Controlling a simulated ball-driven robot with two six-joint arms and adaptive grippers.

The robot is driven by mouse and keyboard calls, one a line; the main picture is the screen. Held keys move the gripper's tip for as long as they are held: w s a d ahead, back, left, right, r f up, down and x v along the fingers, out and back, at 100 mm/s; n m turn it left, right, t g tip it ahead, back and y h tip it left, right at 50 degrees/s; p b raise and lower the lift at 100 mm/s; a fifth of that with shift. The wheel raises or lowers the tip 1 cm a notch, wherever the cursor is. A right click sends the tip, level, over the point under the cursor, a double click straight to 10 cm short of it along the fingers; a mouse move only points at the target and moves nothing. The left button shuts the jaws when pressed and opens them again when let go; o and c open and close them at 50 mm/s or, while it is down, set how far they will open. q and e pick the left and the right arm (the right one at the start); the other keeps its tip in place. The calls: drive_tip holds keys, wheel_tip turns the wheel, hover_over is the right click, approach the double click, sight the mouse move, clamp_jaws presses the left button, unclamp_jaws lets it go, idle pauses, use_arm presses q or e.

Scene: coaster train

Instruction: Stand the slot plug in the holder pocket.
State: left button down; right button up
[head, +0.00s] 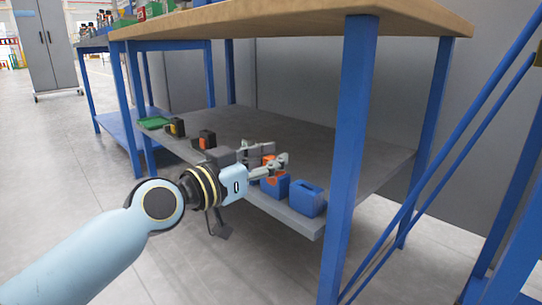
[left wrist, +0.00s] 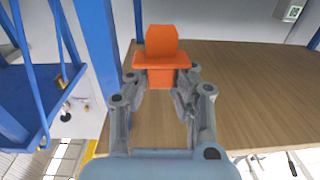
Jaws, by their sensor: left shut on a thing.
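The slot plug appears to be the orange piece (left wrist: 160,68) with a wide collar and a narrower top in the left wrist view. My left gripper (left wrist: 160,85) is shut on its lower part. In the head view my left gripper (head: 270,165) is over the front of the lower shelf, with orange showing at its fingers. Two blue blocks stand just beyond and below it: one (head: 276,191) partly covered by the gripper, and one (head: 307,199) to its right with a slot-like top. Which one has the holder pocket I cannot tell. My right gripper is out of view.
The grey lower shelf (head: 330,160) is mostly clear behind the blocks. Dark blocks with yellow (head: 177,127) and orange (head: 204,140) parts and a green tray (head: 153,123) stand along its left front edge. A blue post (head: 350,150) and the wooden tabletop (head: 290,18) bound the space.

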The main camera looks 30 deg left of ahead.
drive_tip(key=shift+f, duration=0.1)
